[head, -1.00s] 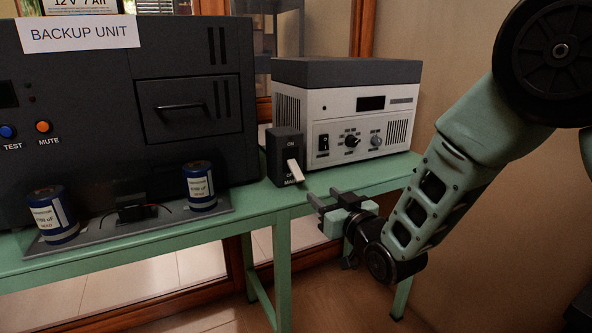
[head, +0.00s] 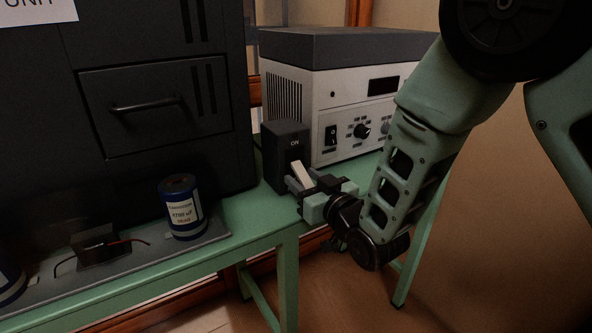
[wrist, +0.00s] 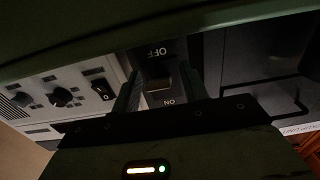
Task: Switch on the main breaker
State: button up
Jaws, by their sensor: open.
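The main breaker (head: 287,139) is a dark upright box on the green bench, with "ON" marked at its upper part. My gripper (head: 301,187) is open at the lever, at the breaker's lower front, and hides the lower marking. In the wrist view, which is upside down, the lever (wrist: 158,85) shows between the two fingers (wrist: 160,92), with "OFF" above it and "ON" below it. I cannot tell whether a finger touches it.
A dark backup unit (head: 160,70) stands left of the breaker, and a grey-white device (head: 345,95) with knobs stands close behind it on the right. A blue capacitor (head: 182,208) is on a plate at the left. Open floor lies in front of the green bench (head: 262,228).

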jog(key=shift+w+a, duration=0.1)
jog(key=shift+w, duration=0.05)
grip_shut()
jog(key=shift+r, duration=0.15)
